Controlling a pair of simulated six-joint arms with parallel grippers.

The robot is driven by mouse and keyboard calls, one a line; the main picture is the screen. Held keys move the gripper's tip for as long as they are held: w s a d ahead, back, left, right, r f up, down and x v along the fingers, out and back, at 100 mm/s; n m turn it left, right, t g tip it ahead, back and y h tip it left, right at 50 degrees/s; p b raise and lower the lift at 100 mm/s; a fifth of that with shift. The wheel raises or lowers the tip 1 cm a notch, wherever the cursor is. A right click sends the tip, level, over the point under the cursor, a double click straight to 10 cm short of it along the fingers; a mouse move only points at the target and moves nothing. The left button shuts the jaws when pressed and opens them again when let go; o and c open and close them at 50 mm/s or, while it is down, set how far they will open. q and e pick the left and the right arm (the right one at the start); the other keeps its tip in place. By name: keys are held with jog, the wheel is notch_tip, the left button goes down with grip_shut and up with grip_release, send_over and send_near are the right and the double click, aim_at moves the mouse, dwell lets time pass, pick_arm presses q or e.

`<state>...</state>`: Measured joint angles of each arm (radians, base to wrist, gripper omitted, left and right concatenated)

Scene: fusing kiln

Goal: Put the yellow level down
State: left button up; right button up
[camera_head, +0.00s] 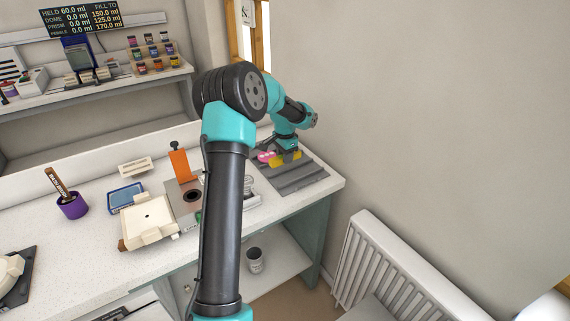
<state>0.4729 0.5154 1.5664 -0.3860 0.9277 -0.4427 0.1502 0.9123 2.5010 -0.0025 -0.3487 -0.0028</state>
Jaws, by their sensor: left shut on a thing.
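The yellow level (287,160) is a small yellow bar at the back right end of the bench. My left gripper (283,151) is above it and shut on it. The level is low over a grey ribbed mat (302,181); I cannot tell whether it touches the mat. The gripper and wrist hide part of the level. My right gripper is not in view.
A small pink item (265,157) is just left of the level. My arm crosses the bench and hides part of it. An orange upright piece (180,165), a cream block (149,219), a blue tray (125,196) and a purple cup (72,206) stand further left.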

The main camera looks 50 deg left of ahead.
aim_at(285, 169)
pick_arm(q)
jog(key=shift+f, duration=1.75)
jog(key=shift+f, duration=0.15)
jog(key=o, duration=0.9)
jog(key=shift+o, duration=0.2)
notch_tip(285, 169, up, 12)
jog(key=shift+r, duration=0.15)
